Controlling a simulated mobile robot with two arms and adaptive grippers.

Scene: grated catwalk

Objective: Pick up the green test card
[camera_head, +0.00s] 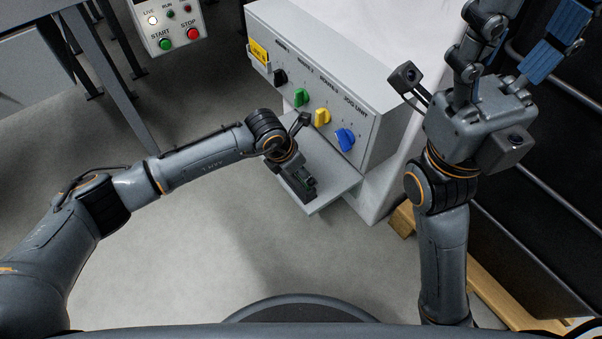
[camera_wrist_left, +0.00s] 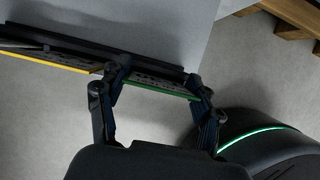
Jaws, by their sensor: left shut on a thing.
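The green test card shows in the left wrist view as a thin green edge (camera_wrist_left: 160,92) between the two fingers of my left gripper (camera_wrist_left: 160,88). My left gripper is shut on it, and the card is beside a dark rack strip (camera_wrist_left: 75,51). A yellow-edged card (camera_wrist_left: 45,61) is in line with it to the left. In the head view my left gripper (camera_head: 301,184) is low over the grey shelf (camera_head: 333,185), and the arm mostly hides the card. My right gripper (camera_head: 522,35) is open and empty at the upper right.
Above the shelf stands a grey panel box (camera_head: 345,85) with black, green, yellow and blue knobs. A start/stop box (camera_head: 172,28) is at the top left, beside a metal frame (camera_head: 105,70). Dark panels and a wooden pallet (camera_head: 500,290) are at the right. The floor in front is clear.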

